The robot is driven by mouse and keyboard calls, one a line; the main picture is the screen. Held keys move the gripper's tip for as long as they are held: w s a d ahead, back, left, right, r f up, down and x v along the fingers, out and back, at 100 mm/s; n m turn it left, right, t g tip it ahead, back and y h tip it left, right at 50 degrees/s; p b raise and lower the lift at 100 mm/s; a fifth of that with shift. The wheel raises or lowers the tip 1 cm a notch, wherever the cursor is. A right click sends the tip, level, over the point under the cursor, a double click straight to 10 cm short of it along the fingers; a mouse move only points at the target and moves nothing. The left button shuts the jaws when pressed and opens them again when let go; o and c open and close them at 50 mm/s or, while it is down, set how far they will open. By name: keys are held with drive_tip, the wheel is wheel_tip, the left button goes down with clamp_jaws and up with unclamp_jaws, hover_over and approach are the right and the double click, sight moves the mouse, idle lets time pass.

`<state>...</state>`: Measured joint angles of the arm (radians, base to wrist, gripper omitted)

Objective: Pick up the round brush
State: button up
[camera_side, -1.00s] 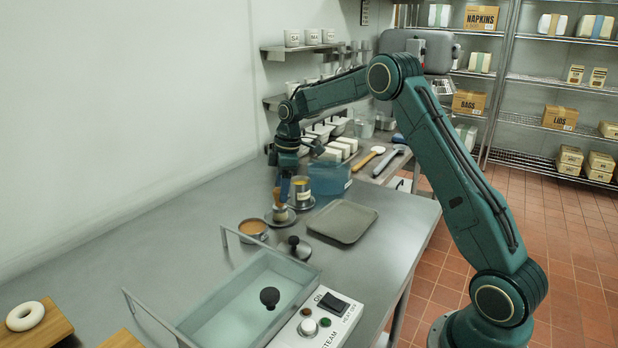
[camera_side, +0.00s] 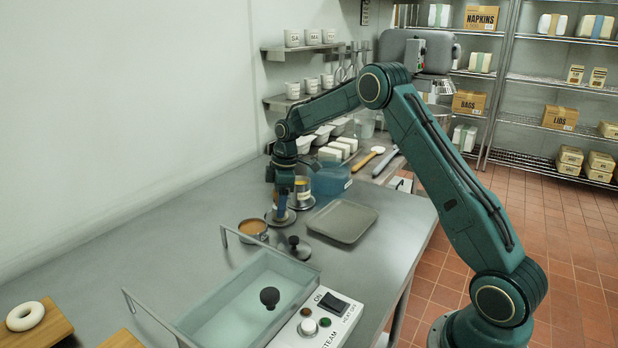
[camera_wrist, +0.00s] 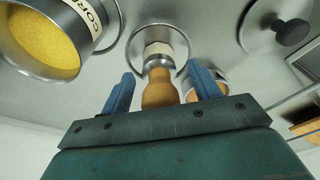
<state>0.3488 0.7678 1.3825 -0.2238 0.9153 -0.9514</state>
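The round brush (camera_wrist: 158,88) has a tan wooden handle and a pale head. It stands upright, head down, on a round metal dish (camera_wrist: 133,52) in the wrist view. My gripper (camera_wrist: 164,77) is open, with one blue finger on each side of the brush handle and visible gaps between. In the side view my gripper (camera_side: 281,207) is low over the dish (camera_side: 271,217) and hides most of the brush.
A metal cup of yellow grain (camera_wrist: 45,40) stands close by on the left in the wrist view. A copper-coloured pan (camera_side: 253,228), a black-knobbed lid (camera_side: 293,247), a grey tray (camera_side: 342,220) and a blue tub (camera_side: 332,179) surround the spot.

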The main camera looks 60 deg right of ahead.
drive_tip(key=c, duration=1)
drive_tip(key=shift+r, duration=0.15)
drive_tip(key=shift+r, duration=4.9)
